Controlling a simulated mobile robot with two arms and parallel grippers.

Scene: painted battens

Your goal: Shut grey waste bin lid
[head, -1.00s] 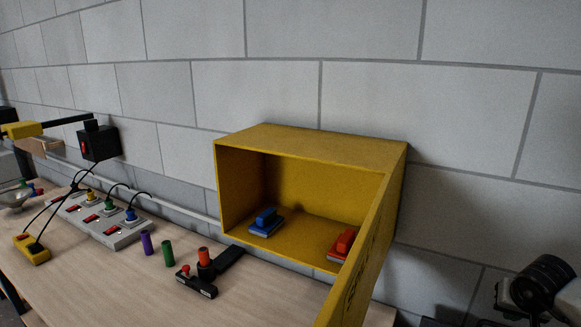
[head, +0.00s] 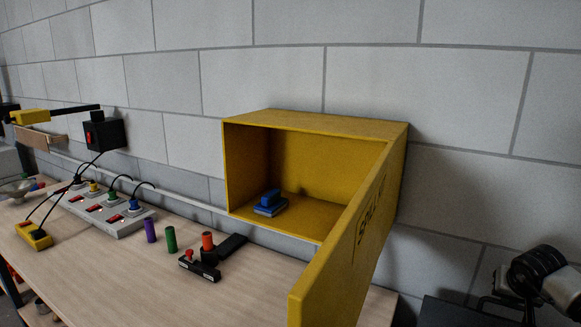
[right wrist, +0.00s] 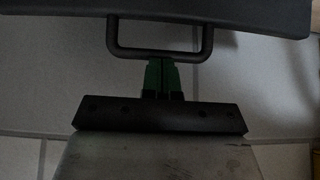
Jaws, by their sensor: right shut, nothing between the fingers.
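A dark grey panel, seemingly the waste bin lid (right wrist: 225,12), crosses the top of the right wrist view. A U-shaped dark handle (right wrist: 203,45) stands out from its edge. My right gripper (right wrist: 162,62) is shut and empty, its green fingertips at the handle's crossbar; I cannot tell whether they touch it. In the head view my right wrist is at the lower right, and its fingertips are not clear. A dark flat surface (head: 450,313), perhaps the same lid, shows at the bottom edge beside it. The bin's body is not in view. My left gripper is not in view.
A yellow cabinet (head: 315,125) stands against the block wall, its door (head: 350,250) swung open toward me. A blue-handled block (head: 270,203) lies inside. The wooden bench (head: 110,275) holds a power strip (head: 105,215), coloured cylinders and a black clamp-like tool (head: 215,260).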

